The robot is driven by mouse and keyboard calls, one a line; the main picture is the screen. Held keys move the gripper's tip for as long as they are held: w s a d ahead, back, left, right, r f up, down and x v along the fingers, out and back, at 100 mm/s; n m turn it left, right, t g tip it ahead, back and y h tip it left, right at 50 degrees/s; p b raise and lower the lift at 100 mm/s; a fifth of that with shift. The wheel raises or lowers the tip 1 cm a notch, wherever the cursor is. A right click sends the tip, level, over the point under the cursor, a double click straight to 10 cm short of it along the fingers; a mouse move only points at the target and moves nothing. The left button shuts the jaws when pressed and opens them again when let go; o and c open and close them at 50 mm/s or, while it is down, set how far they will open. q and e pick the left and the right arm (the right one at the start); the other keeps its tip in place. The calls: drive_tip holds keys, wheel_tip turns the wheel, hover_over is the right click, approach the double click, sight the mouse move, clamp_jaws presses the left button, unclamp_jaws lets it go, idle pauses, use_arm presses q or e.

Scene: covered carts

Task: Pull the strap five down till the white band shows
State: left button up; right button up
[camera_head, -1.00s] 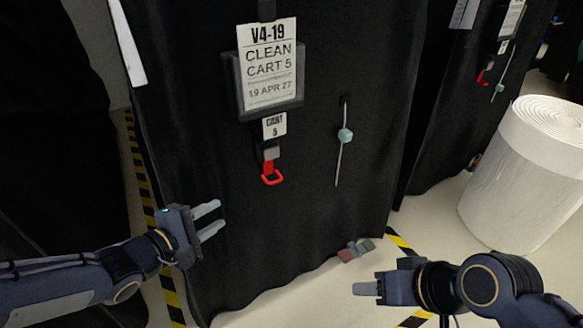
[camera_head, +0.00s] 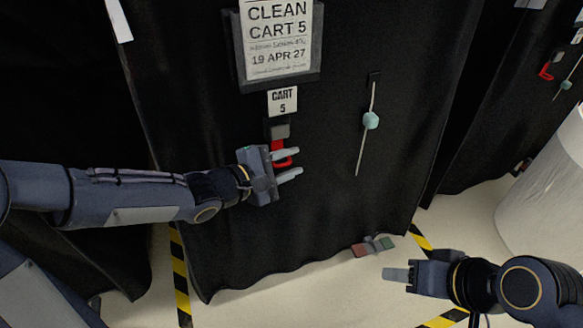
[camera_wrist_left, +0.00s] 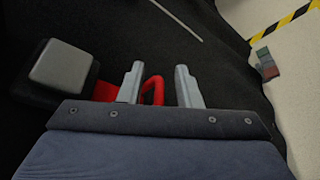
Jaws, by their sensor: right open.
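The strap for cart 5 hangs on the black cover under a white "CART 5" tag (camera_head: 282,102). It has a grey buckle (camera_head: 279,131) and a red pull loop (camera_head: 277,146), partly hidden by my left gripper (camera_head: 288,164). In the left wrist view, the grey buckle (camera_wrist_left: 65,75) lies to the left and the red loop (camera_wrist_left: 153,88) shows between the two fingers of my left gripper (camera_wrist_left: 159,82). These fingers are apart, not closed on the loop. No white band is visible on the strap. My right gripper (camera_head: 384,274) is low at the right, away from the strap.
A sign reading "CLEAN CART 5" (camera_head: 278,38) hangs above the strap. A cord with a pale teal bead (camera_head: 370,120) hangs to the right. Small red and green blocks (camera_head: 373,246) lie by the cover's hem. A white roll (camera_head: 550,190) stands far right.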

use_arm(q)
drive_tip(key=shift+w+d+f, duration=0.1)
drive_tip(key=shift+w+d, duration=0.1)
drive_tip(key=shift+d, duration=0.05)
use_arm(e)
drive_tip(key=shift+f, duration=0.15)
use_arm(q)
clamp_jaws()
